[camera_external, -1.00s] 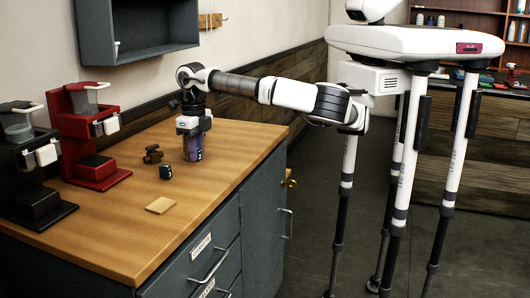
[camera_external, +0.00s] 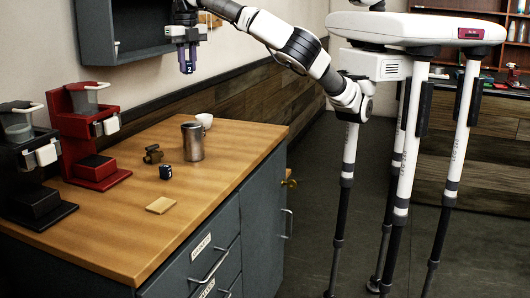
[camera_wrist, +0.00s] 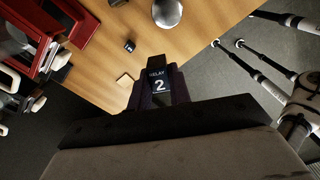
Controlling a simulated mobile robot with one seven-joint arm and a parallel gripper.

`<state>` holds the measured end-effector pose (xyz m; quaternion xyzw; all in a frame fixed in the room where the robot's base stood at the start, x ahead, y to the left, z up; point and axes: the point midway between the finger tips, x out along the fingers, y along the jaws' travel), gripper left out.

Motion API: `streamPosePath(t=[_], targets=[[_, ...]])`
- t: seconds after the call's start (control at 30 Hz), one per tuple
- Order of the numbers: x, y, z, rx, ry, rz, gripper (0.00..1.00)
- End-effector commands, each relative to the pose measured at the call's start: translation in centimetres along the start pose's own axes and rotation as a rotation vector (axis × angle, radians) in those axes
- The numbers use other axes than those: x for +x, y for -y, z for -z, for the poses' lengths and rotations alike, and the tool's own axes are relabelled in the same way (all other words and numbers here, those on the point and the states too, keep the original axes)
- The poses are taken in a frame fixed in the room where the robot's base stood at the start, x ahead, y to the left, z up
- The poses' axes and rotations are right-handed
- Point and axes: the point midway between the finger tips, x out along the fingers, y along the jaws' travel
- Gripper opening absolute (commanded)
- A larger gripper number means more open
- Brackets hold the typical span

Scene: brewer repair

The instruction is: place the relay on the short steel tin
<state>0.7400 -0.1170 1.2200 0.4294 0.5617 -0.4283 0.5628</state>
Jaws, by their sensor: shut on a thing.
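A dark relay (camera_wrist: 158,82) with a label reading "RELAY 2" sits between the purple fingers of my gripper (camera_wrist: 158,98) in the wrist view. In the external view my gripper (camera_external: 187,66) is shut on it, high above the workbench, pointing down. The relay is mostly hidden by the fingers there, with a "2" showing. A steel tin (camera_external: 193,142), a grey metal cylinder, stands upright on the bench below my gripper, apart from it. Its round shiny top also shows at the upper edge of the wrist view (camera_wrist: 167,12). I see no other steel tin.
A white cup (camera_external: 205,121) stands behind the tin. A small dark cube (camera_external: 165,172), a brass-brown part (camera_external: 153,154) and a tan square (camera_external: 160,205) lie left of it. Red (camera_external: 90,135) and black (camera_external: 30,165) brewers stand at left. A grey wall cabinet (camera_external: 140,28) hangs near my gripper.

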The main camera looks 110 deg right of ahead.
Motion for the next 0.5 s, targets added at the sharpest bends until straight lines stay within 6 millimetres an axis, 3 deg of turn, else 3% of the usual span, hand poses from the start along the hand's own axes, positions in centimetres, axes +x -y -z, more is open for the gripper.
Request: streamPosePath(t=[0.03, 0.1, 0.23, 0.33, 0.5], targets=[[-1.9, 0.7, -1.4, 0.069, 0.001, 0.000, 0.00], [-3.1, 1.5, -2.6, 0.153, 0.000, 0.001, 0.00], [-3.9, 2.4, -4.0, 0.247, 0.001, 0.003, 0.00], [-2.5, 2.6, -4.3, 0.273, 0.001, 0.006, 0.00], [1.5, 2.6, -4.1, 0.273, -0.002, 0.006, 0.00]])
